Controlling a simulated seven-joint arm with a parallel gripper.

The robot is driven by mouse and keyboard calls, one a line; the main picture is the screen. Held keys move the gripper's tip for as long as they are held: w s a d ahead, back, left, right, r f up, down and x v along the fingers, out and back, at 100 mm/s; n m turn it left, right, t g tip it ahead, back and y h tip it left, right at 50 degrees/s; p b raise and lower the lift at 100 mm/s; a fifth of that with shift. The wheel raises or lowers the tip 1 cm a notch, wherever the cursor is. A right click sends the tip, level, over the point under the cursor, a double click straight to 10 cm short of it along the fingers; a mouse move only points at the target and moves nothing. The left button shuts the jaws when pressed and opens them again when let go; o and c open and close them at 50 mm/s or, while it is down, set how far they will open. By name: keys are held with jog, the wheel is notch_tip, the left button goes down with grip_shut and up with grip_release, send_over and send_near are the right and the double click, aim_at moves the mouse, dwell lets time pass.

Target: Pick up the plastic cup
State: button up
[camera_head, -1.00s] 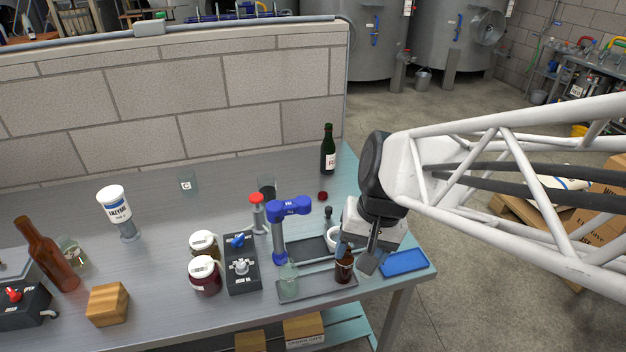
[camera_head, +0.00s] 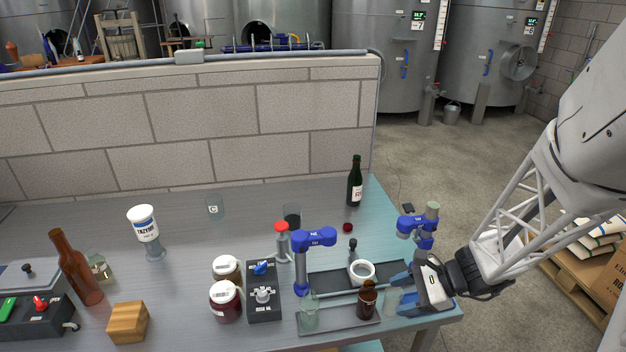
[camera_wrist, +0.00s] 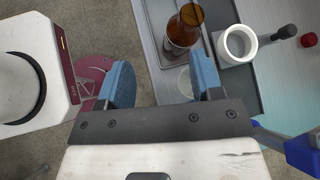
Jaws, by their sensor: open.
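A clear, faintly tinted cup (camera_head: 393,301), which I take to be the plastic cup, stands near the right front of the metal table, beside the brown bottle (camera_head: 367,300). My gripper (camera_head: 399,295) reaches in from the right, its blue fingers apart at the cup. In the wrist view, a faint round clear outline (camera_wrist: 185,82) shows between the open fingers (camera_wrist: 162,80), close to the right one. Contact cannot be told. Another clear cup marked C (camera_head: 215,207) stands at the back of the table.
The grey tray (camera_head: 340,323) holds the brown bottle and a clear jar (camera_head: 310,312). A white ring-shaped cup (camera_head: 362,272) sits just behind. A blue clamp-like device (camera_head: 302,262) stands to the left. A green bottle (camera_head: 355,182) stands at the back right.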

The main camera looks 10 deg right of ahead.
aim_at(392, 300)
jog(key=d+f+m+t, duration=0.1)
jog(key=d+f+m, duration=0.1)
jog(key=d+f+m+t, duration=0.2)
jog(key=w+d+f+m+t, duration=0.1)
jog(key=d+f+m, duration=0.1)
jog(key=shift+d+m+t, duration=0.3)
jog(key=shift+d+t, duration=0.1)
jog(key=shift+w+a, duration=0.1)
jog(key=shift+w, duration=0.05)
jog(key=shift+x, duration=1.2)
jog(key=shift+a, duration=0.1)
jog(key=shift+x, duration=2.55)
jog(key=shift+c, duration=0.2)
jog(key=c, duration=0.6)
jog(key=shift+r, duration=0.1)
jog(key=shift+c, duration=0.2)
notch_tip(392, 300, up, 10)
